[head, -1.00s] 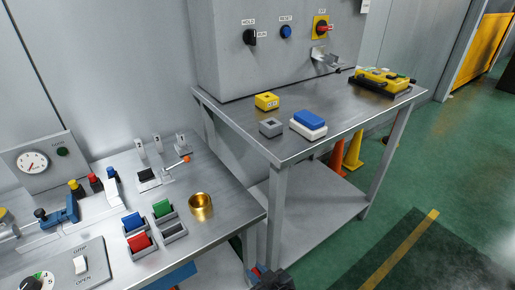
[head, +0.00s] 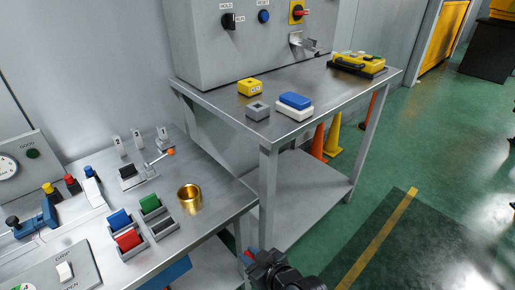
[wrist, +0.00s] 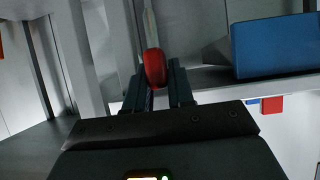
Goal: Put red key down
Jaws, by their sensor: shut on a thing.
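My gripper (head: 258,262) is at the bottom of the head view, just right of the low bench's front corner and below its top. In the wrist view my gripper (wrist: 158,85) is shut on the red key (wrist: 155,68), whose rounded red end stands up between the two dark fingers. In the head view only a small red patch (head: 247,257) shows at the gripper tip.
The low bench (head: 205,215) carries a brass cup (head: 189,198), blue, green and red blocks in grey holders, and switches. The higher table (head: 220,108) holds a yellow box (head: 250,87), a grey box (head: 257,110) and a blue-and-white box (head: 295,105). Orange and yellow cones stand behind its legs.

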